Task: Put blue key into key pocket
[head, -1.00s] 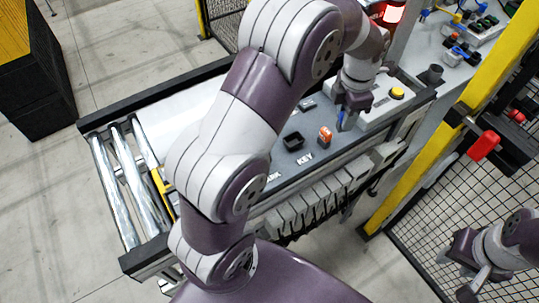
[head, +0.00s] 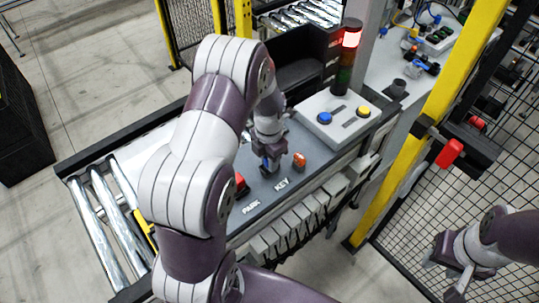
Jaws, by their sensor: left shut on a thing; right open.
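My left gripper (head: 270,165) is shut on the blue key (head: 264,166), of which only a small blue part shows between the fingers. The gripper points down over the grey panel (head: 262,190), just behind the white KEY label. The key pocket, a black square socket, is hidden behind the gripper and key. I cannot tell whether the key is inside it or just above it. My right gripper (head: 446,272) is open and empty at the lower right, away from the panel.
An orange-red knob (head: 300,160) stands close to the right of my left gripper. A red piece (head: 241,183) sits by the PARK label, partly behind my arm. A control box (head: 340,116) with blue and yellow buttons lies behind. A yellow post (head: 410,140) stands right.

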